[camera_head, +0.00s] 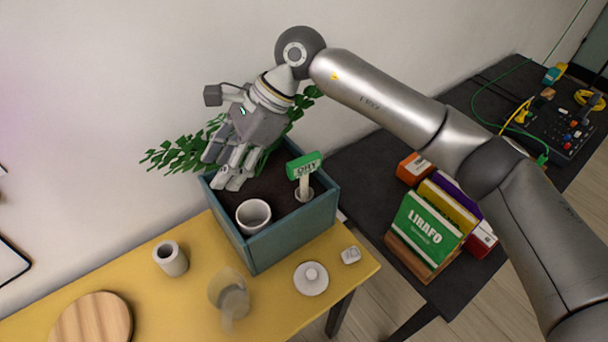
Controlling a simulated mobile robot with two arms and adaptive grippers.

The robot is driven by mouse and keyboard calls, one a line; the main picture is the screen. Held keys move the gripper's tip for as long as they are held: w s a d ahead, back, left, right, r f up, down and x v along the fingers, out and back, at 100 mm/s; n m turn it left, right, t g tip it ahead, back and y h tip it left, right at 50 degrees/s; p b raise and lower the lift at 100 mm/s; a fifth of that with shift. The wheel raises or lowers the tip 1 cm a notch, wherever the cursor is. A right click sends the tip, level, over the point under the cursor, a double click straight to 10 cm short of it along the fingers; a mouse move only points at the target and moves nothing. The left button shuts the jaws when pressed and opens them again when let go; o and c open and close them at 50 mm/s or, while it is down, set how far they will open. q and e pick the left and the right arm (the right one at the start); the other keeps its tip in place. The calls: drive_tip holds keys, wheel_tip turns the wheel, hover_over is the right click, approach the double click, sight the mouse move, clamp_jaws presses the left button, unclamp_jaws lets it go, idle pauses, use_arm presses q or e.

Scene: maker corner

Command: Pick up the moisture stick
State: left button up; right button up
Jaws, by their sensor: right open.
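The moisture stick (304,168) stands in the teal planter box (290,239), near its right side. It has a green head marked "DRY" and a pale stem, with a light ring around its foot. My right gripper (230,180) is over the back left part of the planter, to the left of the stick and apart from it. Its fingers point down and are open, with nothing seen between them. My left gripper is not in view.
A white cup (253,216) sits in the planter's front corner, and leafy green stems rise behind my gripper. A grey cylinder (171,259), a glass jug (229,294), a white round lid (311,279) and a wooden disc (92,322) are on the yellow table. Books (428,232) stand right.

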drive_tip(key=w+d+t+h, duration=0.1)
drive_tip(key=w+d+h, duration=0.2)
drive_tip(key=d, duration=0.2)
drive_tip(key=r+t+h, duration=0.2)
drive_tip(key=h, duration=0.2)
hover_over(304, 159)
drive_tip(key=shift+w+a+f, duration=0.1)
drive_tip(key=shift+w+a, duration=0.05)
drive_tip(key=shift+a, duration=0.15)
drive_tip(key=shift+w+d+f, duration=0.1)
drive_tip(key=shift+d+f, duration=0.1)
drive_tip(key=shift+d, duration=0.15)
wheel_tip(304, 159, down, 5)
drive_tip(key=shift+r+p, duration=0.2)
drive_tip(key=shift+p, duration=0.65)
drive_tip(key=shift+f+p, duration=0.45)
drive_tip(key=f+p, duration=0.2)
drive_tip(key=f, duration=0.2)
drive_tip(key=shift+s+f, duration=0.1)
drive_tip(key=shift+s, duration=0.1)
drive_tip(key=shift+f, duration=0.25)
clamp_jaws()
